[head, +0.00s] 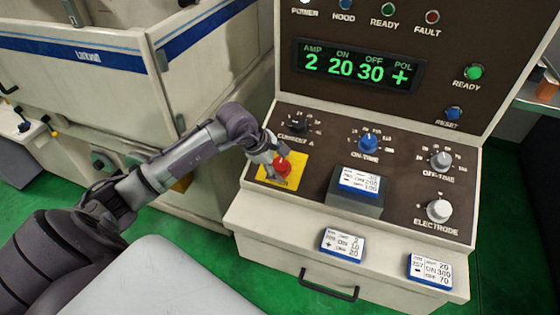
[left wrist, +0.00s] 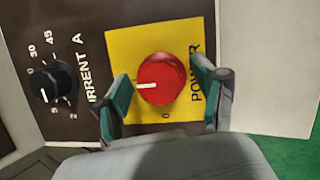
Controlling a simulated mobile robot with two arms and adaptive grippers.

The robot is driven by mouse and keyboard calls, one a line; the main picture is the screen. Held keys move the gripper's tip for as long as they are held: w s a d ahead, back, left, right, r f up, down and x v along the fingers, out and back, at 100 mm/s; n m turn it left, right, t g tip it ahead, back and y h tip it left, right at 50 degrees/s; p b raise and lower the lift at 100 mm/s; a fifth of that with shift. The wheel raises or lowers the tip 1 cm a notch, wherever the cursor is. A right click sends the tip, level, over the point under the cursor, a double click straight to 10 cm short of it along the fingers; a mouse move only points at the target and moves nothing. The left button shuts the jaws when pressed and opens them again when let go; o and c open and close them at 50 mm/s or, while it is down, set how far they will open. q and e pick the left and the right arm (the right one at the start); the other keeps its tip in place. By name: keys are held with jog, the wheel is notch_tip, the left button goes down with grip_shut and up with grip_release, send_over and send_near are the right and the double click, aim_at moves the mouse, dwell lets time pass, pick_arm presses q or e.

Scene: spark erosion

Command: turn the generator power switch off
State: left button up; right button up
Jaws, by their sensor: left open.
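The power switch is a round red knob (head: 284,168) on a yellow plate at the left of the generator's brown control panel (head: 330,190). In the left wrist view the red knob (left wrist: 160,80) carries a white mark pointing left, towards the CURRENT dial side. A "0" is printed below it and "POWER" to its right. My left gripper (head: 279,162) is at the knob. Its two open fingers (left wrist: 161,78) stand on either side of the knob, with small gaps seeming to show; contact is unclear. The right gripper is not in view.
The CURRENT knob (head: 303,126), ON-TIME knob (head: 368,143), OFF-TIME knob (head: 441,160) and ELECTRODE knob (head: 439,210) share the panel. A label card stands on a raised block (head: 357,197). Two more cards lie on the front ledge above a drawer handle (head: 328,287). The display is lit.

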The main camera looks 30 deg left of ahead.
pick_arm(q)
jog(key=shift+w+d, duration=0.15)
jog(key=shift+w, duration=0.05)
jog(key=shift+c, duration=0.5)
jog(key=shift+s, duration=0.15)
jog(key=c, duration=1)
jog(key=shift+c, duration=0.2)
jog(key=shift+f, duration=0.1)
